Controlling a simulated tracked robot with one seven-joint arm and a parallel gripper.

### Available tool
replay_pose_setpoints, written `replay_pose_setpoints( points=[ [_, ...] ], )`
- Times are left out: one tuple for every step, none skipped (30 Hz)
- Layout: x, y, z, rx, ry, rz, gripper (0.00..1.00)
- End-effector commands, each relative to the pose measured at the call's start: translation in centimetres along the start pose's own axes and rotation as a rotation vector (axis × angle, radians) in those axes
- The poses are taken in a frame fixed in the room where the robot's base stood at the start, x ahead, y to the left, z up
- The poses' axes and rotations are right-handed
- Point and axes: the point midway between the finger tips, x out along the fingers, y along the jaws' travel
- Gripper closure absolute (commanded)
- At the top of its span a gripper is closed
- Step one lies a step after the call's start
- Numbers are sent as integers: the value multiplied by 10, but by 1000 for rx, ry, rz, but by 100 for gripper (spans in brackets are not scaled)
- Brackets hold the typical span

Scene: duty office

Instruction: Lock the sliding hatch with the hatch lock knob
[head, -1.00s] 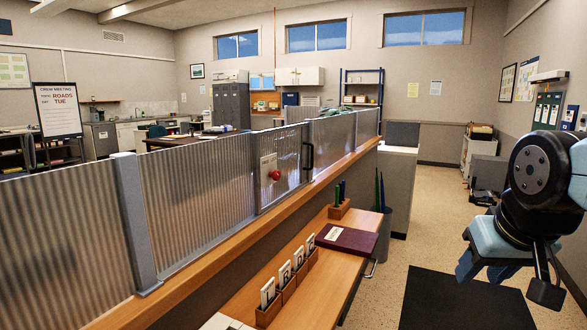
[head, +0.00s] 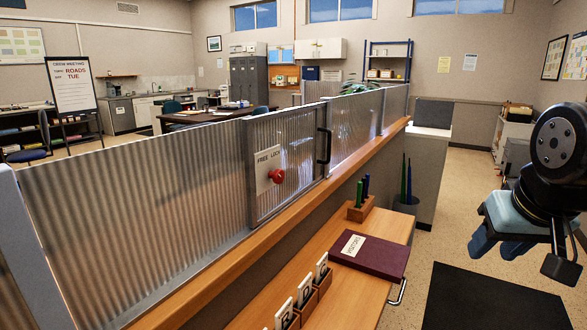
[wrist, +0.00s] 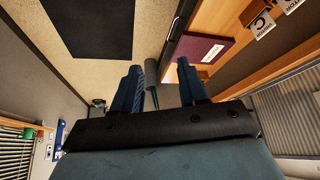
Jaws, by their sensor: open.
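The hatch lock knob (head: 277,176) is red and sits on a pale plate (head: 268,170) lettered "FREE" and "LOCK". The plate is on the corrugated sliding hatch (head: 300,150), which has a black upright handle (head: 324,146) at its right. Which way the knob is turned is too small to tell. My gripper (head: 500,240) is at the right of the head view, well apart from the knob, pointing down. In the wrist view my gripper (wrist: 163,85) is open, its blue fingers apart with nothing held between them.
A wooden counter runs below the hatch, with a desk (head: 300,270) in front. On it are a maroon visitors book (head: 370,254), a pen block (head: 360,208) and card holders (head: 305,296). A grey bin (head: 407,204) stands beyond. The floor by the dark mat (head: 490,300) is clear.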

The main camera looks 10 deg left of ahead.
Motion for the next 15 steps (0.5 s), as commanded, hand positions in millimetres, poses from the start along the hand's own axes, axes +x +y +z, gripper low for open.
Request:
replay_pose_setpoints(
  points=[
    [0, 0, 0, 0, 0, 0, 57],
    [0, 0, 0, 0, 0, 0, 57],
    [0, 0, 0, 0, 0, 0, 57],
    [0, 0, 0, 0, 0, 0, 57],
    [0, 0, 0, 0, 0, 0, 57],
    [0, 0, 0, 0, 0, 0, 57],
    [0, 0, 0, 0, 0, 0, 55],
    [0, 0, 0, -2, 0, -1, 52],
    [-1, -2, -2, -8, 0, -6, 48],
    [-1, -4, -4, -17, 0, -12, 45],
    [-2, -6, -8, -28, 0, -22, 42],
    [-2, -13, -13, -55, -1, -39, 40],
    [-3, -21, -19, -78, -2, -57, 40],
    [-4, -28, -25, -107, -1, -77, 40],
    [-5, -38, -36, -156, 0, -111, 40]
  ],
)
